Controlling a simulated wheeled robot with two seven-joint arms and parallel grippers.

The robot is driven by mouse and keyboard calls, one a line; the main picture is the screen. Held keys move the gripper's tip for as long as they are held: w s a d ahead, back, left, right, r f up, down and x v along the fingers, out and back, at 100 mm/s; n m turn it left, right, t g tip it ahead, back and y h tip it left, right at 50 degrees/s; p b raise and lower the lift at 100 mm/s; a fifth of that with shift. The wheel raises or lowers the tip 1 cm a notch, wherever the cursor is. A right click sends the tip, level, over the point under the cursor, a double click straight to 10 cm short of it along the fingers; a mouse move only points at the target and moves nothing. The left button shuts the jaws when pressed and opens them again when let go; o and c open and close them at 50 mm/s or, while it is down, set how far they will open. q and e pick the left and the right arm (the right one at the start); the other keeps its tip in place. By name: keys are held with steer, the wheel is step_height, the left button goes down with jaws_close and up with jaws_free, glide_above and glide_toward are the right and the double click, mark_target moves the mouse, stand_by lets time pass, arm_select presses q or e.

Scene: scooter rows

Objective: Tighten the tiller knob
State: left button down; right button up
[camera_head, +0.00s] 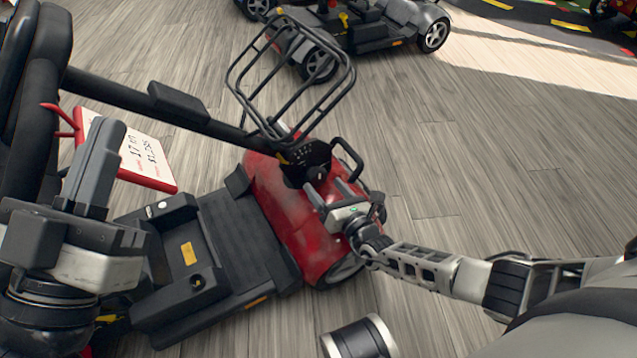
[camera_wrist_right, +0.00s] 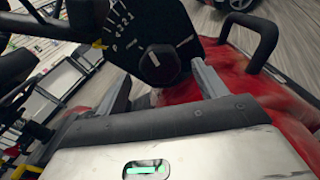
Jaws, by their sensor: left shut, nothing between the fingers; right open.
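The black tiller knob (camera_wrist_right: 160,65) sits at the foot of a dark dial plate (camera_wrist_right: 150,25) with pale markings, in the right wrist view. The dial plate (camera_head: 306,158) also shows on the red scooter's tiller in the head view, where the knob is hard to make out. My right gripper (camera_wrist_right: 160,75) is open, with one finger on each side of the knob in the picture; I cannot tell whether they touch it. It also shows in the head view (camera_head: 325,184), reaching in from the right. My left gripper (camera_head: 106,128) is shut and empty at the left, away from the knob.
The red scooter (camera_head: 290,235) has a wire basket (camera_head: 292,80) above the tiller and a black loop handle (camera_head: 349,157) beside the dial. A price sign (camera_head: 135,150) stands near my left gripper. A grey scooter (camera_head: 365,25) is at the back. Floor at right is clear.

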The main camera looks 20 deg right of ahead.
mark_target(319, 181)
steer(key=w, duration=0.2)
steer(key=shift+w+a+f+b, duration=0.1)
steer(key=shift+w+a+b, duration=0.15)
steer(key=shift+w+b, duration=0.15)
arm_select(q)
steer(key=shift+s+d+r+m+h, duration=0.1)
steer(key=shift+s+r+m+h, duration=0.25)
steer(key=shift+r+m+h, duration=0.45)
steer(key=shift+s+d+r+m+h, duration=0.1)
steer(key=shift+s+r+m+h, duration=0.3)
steer(key=shift+m+h, duration=0.75)
arm_select(e)
steer(key=shift+w+a, duration=0.15)
steer(key=shift+w, duration=0.45)
steer(key=c, duration=1)
arm_select(q)
steer(key=shift+a, duration=0.1)
